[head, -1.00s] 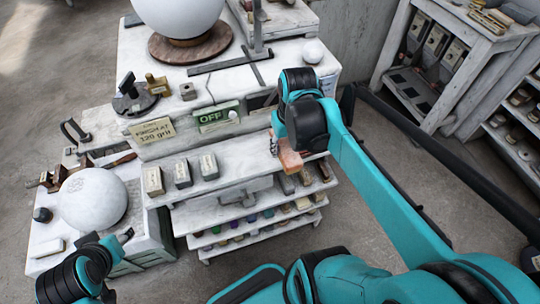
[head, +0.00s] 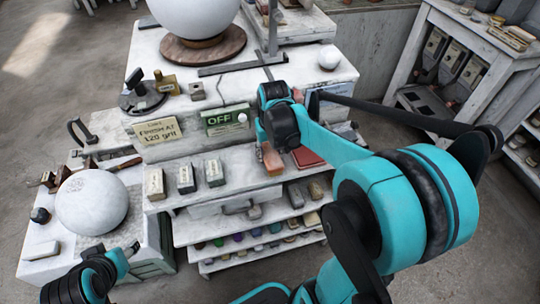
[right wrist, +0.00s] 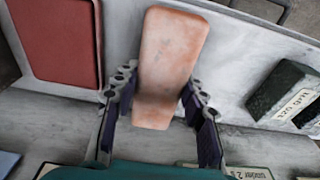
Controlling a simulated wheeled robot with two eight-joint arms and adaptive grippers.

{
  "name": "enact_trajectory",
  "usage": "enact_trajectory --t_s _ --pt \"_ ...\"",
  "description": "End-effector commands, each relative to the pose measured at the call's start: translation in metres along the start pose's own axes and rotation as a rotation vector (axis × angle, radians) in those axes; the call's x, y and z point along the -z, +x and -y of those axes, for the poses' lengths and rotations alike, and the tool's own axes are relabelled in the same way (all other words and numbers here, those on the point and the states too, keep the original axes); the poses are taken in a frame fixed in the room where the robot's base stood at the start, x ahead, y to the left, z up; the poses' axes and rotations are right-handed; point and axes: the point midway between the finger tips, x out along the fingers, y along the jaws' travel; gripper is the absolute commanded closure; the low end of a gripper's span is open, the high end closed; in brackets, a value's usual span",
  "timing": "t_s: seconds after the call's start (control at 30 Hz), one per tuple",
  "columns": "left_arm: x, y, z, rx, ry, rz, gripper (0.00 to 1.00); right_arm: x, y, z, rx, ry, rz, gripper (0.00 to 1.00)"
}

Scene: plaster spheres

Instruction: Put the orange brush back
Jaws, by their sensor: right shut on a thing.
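The orange brush (head: 272,159) shows as a worn pinkish-orange block at the shelf below the OFF sign. My right gripper (head: 268,143) is shut on it. In the right wrist view, the brush (right wrist: 165,65) sits between the two dark fingers of the gripper (right wrist: 160,100), its long side pointing away from the palm. I cannot tell whether the brush touches the shelf (head: 240,165). My left gripper (head: 131,248) is only partly in view at the lower left, apart from everything on the bench, and its opening is unclear.
A flat red block (head: 306,157) lies just right of the brush. Several labelled dark and tan blocks (head: 186,179) stand to its left, with bare shelf between. Lower shelves hold more small blocks. A white sphere (head: 91,201) rests on the left bench.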

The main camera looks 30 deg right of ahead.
Motion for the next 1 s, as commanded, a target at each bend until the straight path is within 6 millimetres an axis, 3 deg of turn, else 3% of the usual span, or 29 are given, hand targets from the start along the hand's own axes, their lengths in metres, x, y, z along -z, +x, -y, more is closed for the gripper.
enact_trajectory --t_s 0.33,0.37,0.43,0.77,0.87,1.0 --pt "-0.001 0.002 0.000 0.000 0.000 0.000 0.53 -0.001 0.004 0.000 0.000 0.000 0.000 0.91" --pt "-0.001 0.002 0.000 0.000 0.000 0.000 0.53 -0.001 0.005 0.000 0.000 0.000 0.000 0.56" --pt "-0.001 0.002 0.000 0.000 0.000 0.000 0.53 0.000 0.004 0.000 0.000 0.000 0.000 0.38" --pt "0.000 0.000 0.000 0.000 0.000 0.000 0.53 0.000 0.002 0.000 0.000 0.000 0.000 0.38" --pt "0.003 -0.003 0.000 0.000 0.000 0.000 0.53 0.000 -0.008 0.000 0.000 0.000 0.000 0.38" --pt "0.009 -0.013 0.000 0.000 0.000 0.000 0.53 0.000 -0.035 0.000 0.000 0.000 0.000 0.38"
